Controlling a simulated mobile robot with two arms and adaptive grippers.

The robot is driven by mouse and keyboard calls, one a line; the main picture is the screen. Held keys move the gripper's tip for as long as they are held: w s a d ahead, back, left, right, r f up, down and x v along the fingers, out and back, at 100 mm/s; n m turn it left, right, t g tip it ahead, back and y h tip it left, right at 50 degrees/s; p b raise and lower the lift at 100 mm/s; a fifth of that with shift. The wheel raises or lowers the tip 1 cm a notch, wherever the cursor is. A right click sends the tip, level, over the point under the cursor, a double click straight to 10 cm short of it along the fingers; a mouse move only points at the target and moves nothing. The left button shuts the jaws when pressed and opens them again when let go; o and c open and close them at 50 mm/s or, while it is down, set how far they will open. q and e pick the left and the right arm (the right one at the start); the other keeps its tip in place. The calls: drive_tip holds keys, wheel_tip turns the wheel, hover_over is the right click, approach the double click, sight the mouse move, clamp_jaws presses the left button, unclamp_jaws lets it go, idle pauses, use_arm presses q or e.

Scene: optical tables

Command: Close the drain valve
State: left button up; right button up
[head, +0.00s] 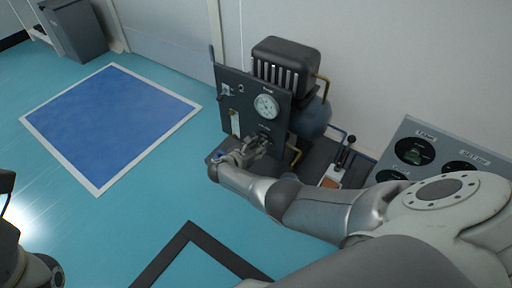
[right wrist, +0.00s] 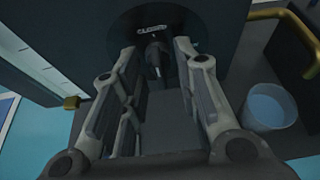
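The drain valve handle (right wrist: 155,68) is a small dark lever on a round dark plate at the foot of the grey panel. My right gripper (right wrist: 158,50) is open, with one finger on each side of the handle and gaps showing between. In the head view my right gripper (head: 252,148) is at the lower part of the compressor panel (head: 233,98) and hides the valve there. My left gripper is not clearly seen; only pieces of my left arm show at the left edge.
A round gauge (head: 266,106) sits on the panel. The compressor (head: 290,60) and a blue tank (head: 312,118) stand behind. A bucket (right wrist: 270,106) and a brass pipe (right wrist: 284,14) are right of my gripper. A gauge console (head: 440,140) stands at right. The floor at left is clear.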

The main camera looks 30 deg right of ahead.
drive_tip(key=shift+a, duration=0.15)
drive_tip(key=v, duration=1.1)
drive_tip(key=shift+s+a+r, duration=0.2)
drive_tip(key=shift+a, duration=0.05)
